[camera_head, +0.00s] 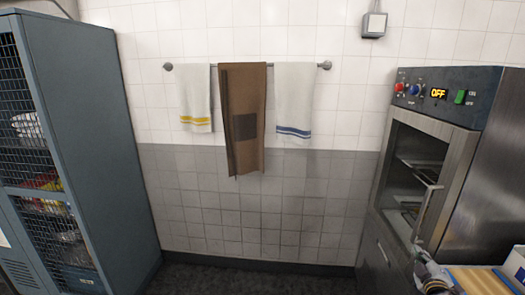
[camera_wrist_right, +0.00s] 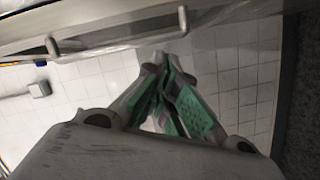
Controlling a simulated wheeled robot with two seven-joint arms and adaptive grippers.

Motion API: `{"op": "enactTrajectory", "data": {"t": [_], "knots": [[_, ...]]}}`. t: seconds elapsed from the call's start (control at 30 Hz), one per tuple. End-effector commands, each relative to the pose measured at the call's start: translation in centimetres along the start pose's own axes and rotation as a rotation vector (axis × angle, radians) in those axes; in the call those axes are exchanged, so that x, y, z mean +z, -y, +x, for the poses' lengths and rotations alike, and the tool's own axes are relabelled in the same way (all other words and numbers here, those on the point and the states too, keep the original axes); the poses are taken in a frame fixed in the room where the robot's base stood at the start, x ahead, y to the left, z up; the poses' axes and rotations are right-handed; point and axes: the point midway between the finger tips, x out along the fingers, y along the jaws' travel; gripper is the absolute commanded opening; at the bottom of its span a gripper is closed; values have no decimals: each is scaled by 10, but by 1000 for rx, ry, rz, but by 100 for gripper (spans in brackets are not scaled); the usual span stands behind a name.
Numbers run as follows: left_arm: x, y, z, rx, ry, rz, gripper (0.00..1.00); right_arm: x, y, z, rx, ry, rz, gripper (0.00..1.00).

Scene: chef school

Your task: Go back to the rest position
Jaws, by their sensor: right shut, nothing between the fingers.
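My right gripper (camera_head: 424,262) shows at the lower right of the head view, low in front of the steel oven and partly cut off by the bottom edge. In the right wrist view its green-padded fingers (camera_wrist_right: 163,80) are closed together, with nothing held between them. White wall tiles lie behind the fingers, and a metal edge with a bar handle (camera_wrist_right: 120,42) crosses above them. My left gripper is not in the head view.
The steel oven (camera_head: 471,175) stands at right, its display reading OFF. A blue-grey mesh cabinet (camera_head: 90,150) stands at left. Three towels, including a brown one (camera_head: 243,100), hang on the wall rail. A yellow-topped item (camera_head: 480,280) lies at lower right. The middle floor is clear.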

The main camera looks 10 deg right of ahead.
Motion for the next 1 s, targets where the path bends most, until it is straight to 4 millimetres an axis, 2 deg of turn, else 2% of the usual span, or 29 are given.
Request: {"op": "enactTrajectory", "data": {"t": [0.23,0.47,0.77,1.0], "knots": [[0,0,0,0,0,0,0,52,84,2,-133,82,152,0],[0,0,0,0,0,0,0,100,178,-14,-268,181,278,0],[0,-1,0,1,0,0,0,155,296,-63,-431,324,392,0],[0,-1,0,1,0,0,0,192,383,-122,-554,444,448,0]]}}
